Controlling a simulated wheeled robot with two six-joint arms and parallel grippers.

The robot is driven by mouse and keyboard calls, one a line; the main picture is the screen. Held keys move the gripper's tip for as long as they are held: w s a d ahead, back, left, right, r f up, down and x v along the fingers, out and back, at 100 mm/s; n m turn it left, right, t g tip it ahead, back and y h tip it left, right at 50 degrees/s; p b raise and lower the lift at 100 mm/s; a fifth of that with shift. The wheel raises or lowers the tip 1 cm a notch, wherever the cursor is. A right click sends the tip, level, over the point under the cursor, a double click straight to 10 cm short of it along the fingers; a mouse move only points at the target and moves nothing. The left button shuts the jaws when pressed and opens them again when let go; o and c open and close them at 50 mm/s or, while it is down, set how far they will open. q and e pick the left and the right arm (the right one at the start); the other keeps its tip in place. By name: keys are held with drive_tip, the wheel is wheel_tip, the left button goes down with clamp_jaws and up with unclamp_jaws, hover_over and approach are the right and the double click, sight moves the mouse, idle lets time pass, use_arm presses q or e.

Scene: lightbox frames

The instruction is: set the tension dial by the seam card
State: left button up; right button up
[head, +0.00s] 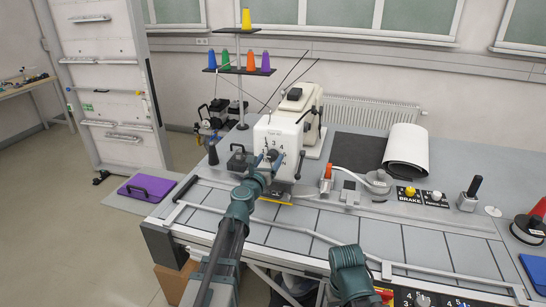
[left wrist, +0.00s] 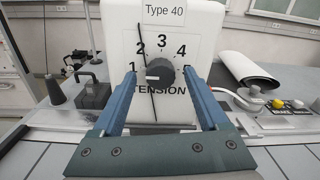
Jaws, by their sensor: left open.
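The tension dial (left wrist: 164,70) is a dark round knob on the white machine head (left wrist: 115,50), above the word TENSION. Its white mark points left, close to the 1; numerals run from 1 to 5 around it. A label (left wrist: 163,14) above reads "Type 40"; I cannot tell whether it is the seam card. My left gripper (head: 269,160) is open at the machine's front, its blue fingers standing on either side of the dial in the left wrist view (left wrist: 159,76). I cannot tell if they touch it. A right arm link shows at the bottom in the head view; its fingers are not visible.
A thin black thread or wire crosses before the dial. Brake buttons (head: 410,191), a black-handled lever (head: 470,194) and a white roll (head: 407,150) stand on the table to the right. Thread cones (head: 248,60) stand behind. The front tabletop (head: 380,238) is mostly clear.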

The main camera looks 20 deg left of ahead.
use_arm(q)
drive_tip(key=shift+w, duration=0.7)
drive_tip(key=shift+d, duration=0.1)
drive_tip(key=shift+c, duration=0.4)
clamp_jaws()
